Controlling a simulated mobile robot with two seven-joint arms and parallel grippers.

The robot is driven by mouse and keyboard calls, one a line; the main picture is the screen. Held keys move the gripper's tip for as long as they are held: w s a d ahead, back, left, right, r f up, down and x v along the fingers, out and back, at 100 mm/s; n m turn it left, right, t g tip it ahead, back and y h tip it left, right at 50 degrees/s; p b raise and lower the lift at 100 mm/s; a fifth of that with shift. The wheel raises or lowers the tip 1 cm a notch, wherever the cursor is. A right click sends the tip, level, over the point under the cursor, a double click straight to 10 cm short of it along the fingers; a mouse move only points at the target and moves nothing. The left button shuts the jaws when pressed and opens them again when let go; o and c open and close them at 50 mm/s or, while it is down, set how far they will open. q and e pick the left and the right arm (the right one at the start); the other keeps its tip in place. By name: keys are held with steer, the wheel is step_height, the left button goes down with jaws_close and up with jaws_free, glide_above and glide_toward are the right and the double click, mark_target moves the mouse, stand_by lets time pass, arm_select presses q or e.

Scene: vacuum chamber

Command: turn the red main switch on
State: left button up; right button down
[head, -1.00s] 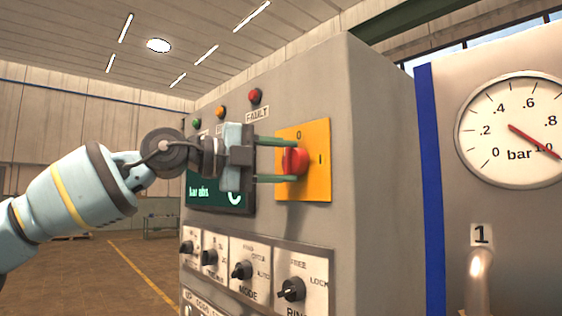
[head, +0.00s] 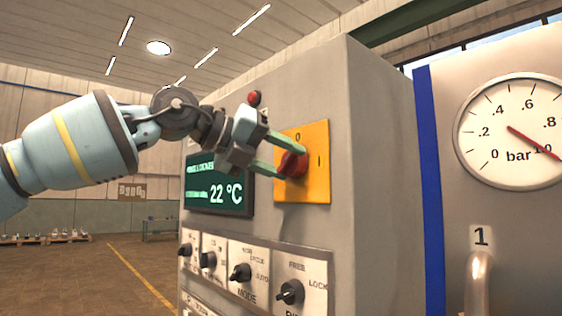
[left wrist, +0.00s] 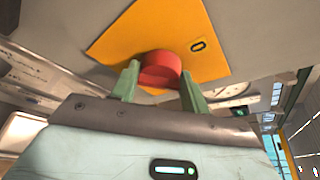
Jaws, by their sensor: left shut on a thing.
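The red main switch (head: 293,165) is a round knob on a yellow plate (head: 317,185) fixed to the grey cabinet. The plate carries a 0 at its top and an I at its right. My left gripper (head: 288,161) is shut on the knob, its green fingers tilted down to the right. In the left wrist view the red knob (left wrist: 160,70) sits between the two fingers, in front of the yellow plate (left wrist: 150,30) with its 0. I cannot make out where the knob points. My right gripper is in neither view.
Left of the switch is a green display (head: 219,187) reading 22 °C. Below is a row of black selector knobs (head: 290,291). A red lamp (head: 254,98) is above. At the right are a pressure gauge (head: 515,130) and a metal handle (head: 478,280) under a 1 label.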

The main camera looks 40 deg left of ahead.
arm_select(q)
steer(key=shift+d+m+y, duration=0.1)
steer(key=shift+m+y, duration=0.6)
steer(key=shift+m, duration=0.3)
steer(key=shift+d+m+y+b, duration=0.15)
steer(key=shift+m+y+b, duration=0.4)
steer(key=shift+m+y, duration=0.5)
steer(key=shift+r+m, duration=0.1)
steer(key=shift+m, duration=0.45)
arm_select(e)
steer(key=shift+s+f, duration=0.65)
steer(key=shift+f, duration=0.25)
arm_select(q)
steer(key=shift+y, duration=0.25)
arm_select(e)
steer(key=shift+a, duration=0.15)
arm_select(q)
steer(key=o, duration=1)
steer(key=shift+s, duration=0.1)
